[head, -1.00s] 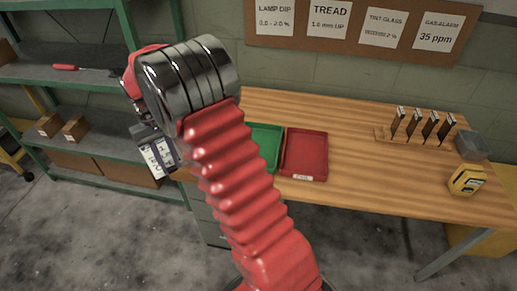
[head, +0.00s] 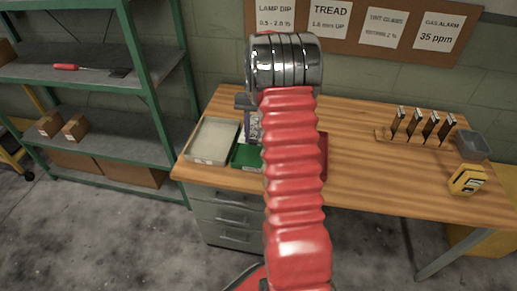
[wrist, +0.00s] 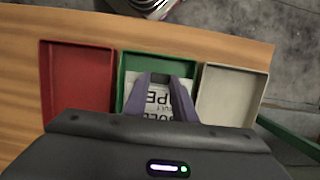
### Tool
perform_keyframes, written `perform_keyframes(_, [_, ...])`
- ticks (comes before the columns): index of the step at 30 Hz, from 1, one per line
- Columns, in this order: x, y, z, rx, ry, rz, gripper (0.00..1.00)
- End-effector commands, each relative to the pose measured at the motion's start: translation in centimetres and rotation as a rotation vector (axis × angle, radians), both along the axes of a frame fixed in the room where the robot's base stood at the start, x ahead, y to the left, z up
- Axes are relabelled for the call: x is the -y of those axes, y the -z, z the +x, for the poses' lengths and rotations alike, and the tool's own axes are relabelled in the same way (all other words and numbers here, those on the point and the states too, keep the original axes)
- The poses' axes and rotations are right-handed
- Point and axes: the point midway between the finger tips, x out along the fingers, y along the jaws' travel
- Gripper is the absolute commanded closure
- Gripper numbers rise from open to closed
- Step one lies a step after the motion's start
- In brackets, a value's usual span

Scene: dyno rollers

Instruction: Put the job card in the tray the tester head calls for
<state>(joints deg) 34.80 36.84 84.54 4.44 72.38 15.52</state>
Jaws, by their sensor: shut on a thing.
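My gripper (wrist: 161,88) has its purple fingers shut on the white job card (wrist: 148,80), which carries large dark print, only partly readable. In the wrist view the card overlaps the green tray (wrist: 124,76); I cannot tell how high above its floor it is. The red tray (wrist: 46,85) is on one side and the pale grey tray (wrist: 235,68) on the other. In the head view the grey tray (head: 212,141) stands left, the green tray (head: 247,156) beside it, and the red tray (head: 324,150) is mostly behind my arm. I cannot identify the tester head.
The trays stand on a wooden bench (head: 370,181). A yellow device (head: 467,180) with an unreadable face, a rack of dark upright pieces (head: 421,127) and a grey bin (head: 472,145) are at right. A board (head: 358,34) with limit notices hangs behind. Green shelving (head: 100,150) stands left.

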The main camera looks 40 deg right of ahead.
Motion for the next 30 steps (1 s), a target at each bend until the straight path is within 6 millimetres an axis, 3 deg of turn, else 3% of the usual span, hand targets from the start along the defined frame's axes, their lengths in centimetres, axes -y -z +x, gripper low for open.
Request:
perform_keyframes(12, [0.3,0.3,-0.1,-0.001,0.008,0.001,0.92])
perform_keyframes(24, [0.2,5.8,-0.2,-0.002,0.008,0.001,0.92])
perform_keyframes(30, [0.3,6.3,-0.1,0.000,0.008,0.000,0.92])
